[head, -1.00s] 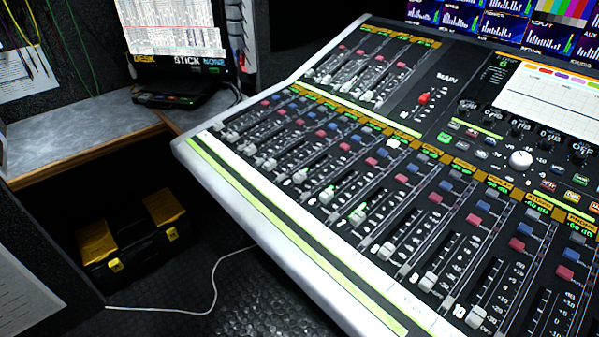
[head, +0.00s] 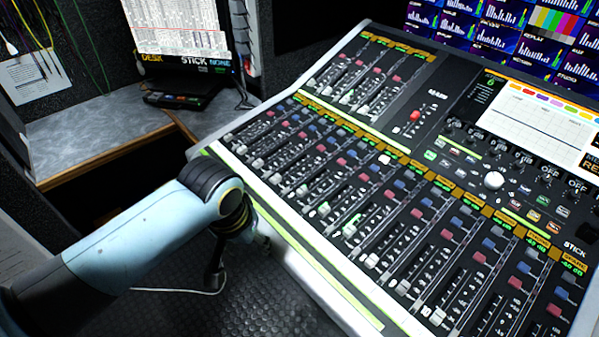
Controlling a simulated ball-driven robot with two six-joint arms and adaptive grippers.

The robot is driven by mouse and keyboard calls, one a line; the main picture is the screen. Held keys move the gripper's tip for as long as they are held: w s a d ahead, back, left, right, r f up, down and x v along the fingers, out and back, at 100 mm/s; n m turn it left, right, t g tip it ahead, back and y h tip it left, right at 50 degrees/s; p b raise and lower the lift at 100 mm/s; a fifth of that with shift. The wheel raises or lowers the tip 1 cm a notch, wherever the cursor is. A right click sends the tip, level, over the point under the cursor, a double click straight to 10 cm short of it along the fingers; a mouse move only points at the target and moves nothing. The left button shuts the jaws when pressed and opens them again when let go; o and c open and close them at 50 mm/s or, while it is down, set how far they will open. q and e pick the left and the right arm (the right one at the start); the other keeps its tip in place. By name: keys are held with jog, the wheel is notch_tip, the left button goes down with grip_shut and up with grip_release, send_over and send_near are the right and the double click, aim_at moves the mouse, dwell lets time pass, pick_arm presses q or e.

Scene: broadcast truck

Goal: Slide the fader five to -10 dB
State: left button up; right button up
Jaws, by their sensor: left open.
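The mixing console (head: 300,225) runs diagonally across the right side of the head view, with a long row of channel faders. Their pale caps, such as this fader cap (head: 371,260), sit mostly low in their slots. The channel numbers and dB scales are too small to tell surely which is fader five. My left gripper (head: 238,262) hangs at the end of my left arm, just off the console's left front edge. It is open, empty and pointing down, apart from every fader. Its fingers are dark and partly hidden by the wrist. My right gripper is out of view.
A grey desk (head: 95,140) with a monitor (head: 178,35) stands at back left. A second, shorter fader bank (head: 365,80) and a red main fader cap (head: 415,116) lie farther up the console. A white cable (head: 190,290) lies on the floor.

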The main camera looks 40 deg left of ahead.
aim_at(301, 188)
pick_arm(q)
jog(key=w+r+n, duration=0.1)
jog(key=w, duration=0.1)
jog(key=w+r+n+p, duration=0.1)
jog(key=w+r+n, duration=0.1)
jog(key=w, duration=0.1)
jog(key=w+r+n, duration=0.1)
jog(key=w+r, duration=0.1)
jog(key=shift+w+a+n+g, duration=0.1)
jog(key=shift+w+n+g, duration=0.2)
jog(key=shift+n, duration=0.1)
jog(key=w+r+n+h+p, duration=0.1)
jog(key=w+r+n+p, duration=0.1)
jog(key=w+r+n, duration=0.5)
jog(key=shift+m, duration=0.5)
jog(key=f, duration=0.3)
jog(key=w+f, duration=0.1)
jog(key=f, duration=0.2)
jog(key=w+f, duration=0.1)
jog(key=f, duration=0.3)
jog(key=shift+d+b, duration=0.3)
jog(key=shift+b, duration=0.05)
grip_shut()
